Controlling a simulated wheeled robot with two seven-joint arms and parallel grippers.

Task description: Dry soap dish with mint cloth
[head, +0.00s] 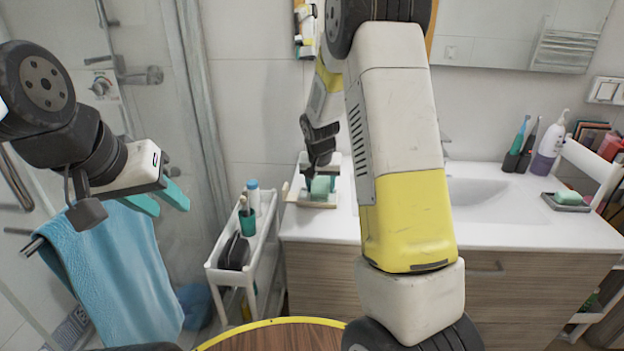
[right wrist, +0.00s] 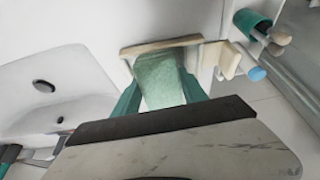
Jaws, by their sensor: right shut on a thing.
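The mint cloth (right wrist: 160,82) shows as a small folded block between the teal fingers of my right gripper (right wrist: 165,98). In the head view the cloth (head: 321,186) is at the left end of the counter, low over a pale shallow dish (head: 318,205). The dish's beige rim (right wrist: 160,45) shows around the cloth in the right wrist view; whether they touch is unclear. A grey soap dish (head: 548,199) with a green soap bar (head: 569,197) sits at the counter's right. My left gripper (head: 160,199) is empty, its teal fingers apart, above a blue towel.
The white counter (head: 520,235) has a basin (head: 480,197) in the middle. Toothbrush holders and a white-purple bottle (head: 548,150) stand at its back right. A white cart (head: 225,280) with bottles stands left of the counter. A blue towel (head: 115,270) hangs on a rail.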

